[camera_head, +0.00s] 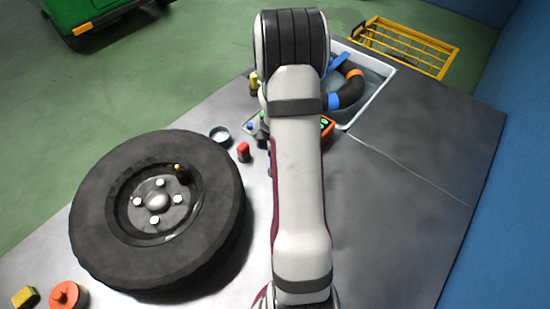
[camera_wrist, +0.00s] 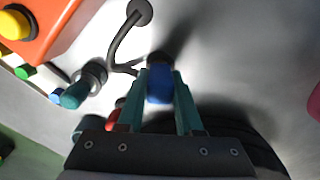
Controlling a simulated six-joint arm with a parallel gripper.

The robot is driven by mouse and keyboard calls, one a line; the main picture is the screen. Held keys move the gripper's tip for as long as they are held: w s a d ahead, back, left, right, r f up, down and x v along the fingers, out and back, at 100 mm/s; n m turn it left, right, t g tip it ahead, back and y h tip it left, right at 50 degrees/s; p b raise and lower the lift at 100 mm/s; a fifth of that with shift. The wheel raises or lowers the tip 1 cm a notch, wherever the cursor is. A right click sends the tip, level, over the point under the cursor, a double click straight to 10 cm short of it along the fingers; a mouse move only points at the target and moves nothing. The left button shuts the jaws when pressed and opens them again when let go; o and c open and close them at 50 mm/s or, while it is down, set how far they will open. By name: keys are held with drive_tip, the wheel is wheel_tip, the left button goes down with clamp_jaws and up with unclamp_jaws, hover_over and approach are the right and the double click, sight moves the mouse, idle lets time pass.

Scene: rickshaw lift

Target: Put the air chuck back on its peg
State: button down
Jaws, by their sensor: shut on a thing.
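The air chuck (camera_wrist: 159,88) seems to be the blue piece with a dark end between my gripper's teal fingers in the wrist view. My gripper (camera_wrist: 160,73) is shut on it, above the grey bench top. A grey forked stand (camera_wrist: 122,45) with a round foot, which looks like the peg, stands just to the upper left of the fingertips. Its fork lies close to the left finger; I cannot tell whether they touch. In the head view my arm hides the gripper, the chuck and the stand.
An orange box (camera_wrist: 50,25) with a yellow button and a teal-ended dark fitting (camera_wrist: 78,92) lie left of my fingers. A tyre (camera_head: 90,215), a red piece (camera_head: 243,152) and a small dish (camera_head: 220,134) are left of my arm. A white tray (camera_head: 378,95) holds a hose. The bench's right side is clear.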

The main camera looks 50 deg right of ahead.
drive_tip(key=shift+f, duration=0.15)
drive_tip(key=shift+c, duration=1.2)
unclamp_jaws()
drive_tip(key=shift+r, duration=3.55)
